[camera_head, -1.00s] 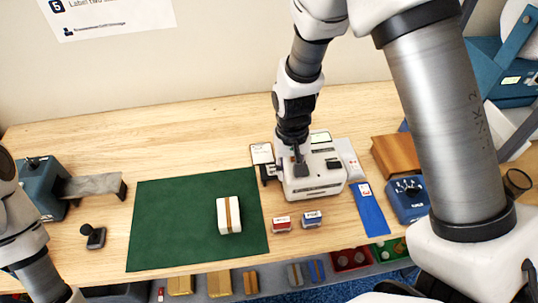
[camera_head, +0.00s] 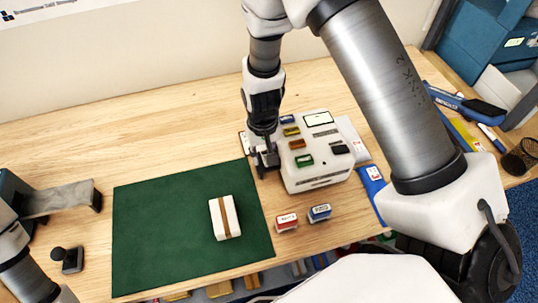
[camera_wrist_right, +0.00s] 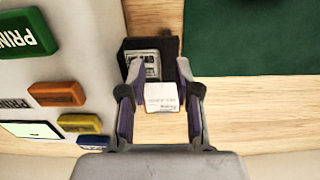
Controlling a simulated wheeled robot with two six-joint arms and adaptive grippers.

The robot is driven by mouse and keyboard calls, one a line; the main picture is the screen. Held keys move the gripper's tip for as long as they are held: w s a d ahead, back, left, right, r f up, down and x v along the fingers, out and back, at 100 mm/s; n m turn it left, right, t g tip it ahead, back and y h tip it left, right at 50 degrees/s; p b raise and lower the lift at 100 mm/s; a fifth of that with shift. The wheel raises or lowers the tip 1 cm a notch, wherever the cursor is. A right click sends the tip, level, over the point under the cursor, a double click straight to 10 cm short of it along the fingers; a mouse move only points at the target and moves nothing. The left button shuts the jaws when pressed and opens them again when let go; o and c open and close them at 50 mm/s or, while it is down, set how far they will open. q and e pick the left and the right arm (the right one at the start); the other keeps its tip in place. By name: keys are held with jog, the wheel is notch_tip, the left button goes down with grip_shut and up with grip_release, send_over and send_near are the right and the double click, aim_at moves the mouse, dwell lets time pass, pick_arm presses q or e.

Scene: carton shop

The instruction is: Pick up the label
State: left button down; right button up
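A small white label (camera_wrist_right: 162,97) with faint print shows in the right wrist view, at the black outlet (camera_wrist_right: 149,48) on the printer's side. My right gripper (camera_wrist_right: 158,95) is open, with one finger on each side of the label and small gaps between. In the head view the right gripper (camera_head: 265,162) points down at the left side of the white label printer (camera_head: 318,175), and it hides the label there.
A green mat (camera_head: 165,230) holds a white carton (camera_head: 218,222) with a brown stripe. A red stamp (camera_head: 287,222) and a blue stamp (camera_head: 319,213) stand in front of the printer. The printer has coloured buttons (camera_wrist_right: 30,35). Bare wood lies behind the mat.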

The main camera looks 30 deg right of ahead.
jog(key=shift+f, duration=1)
jog(key=shift+s, duration=0.1)
grip_shut()
jog(key=shift+r, duration=0.1)
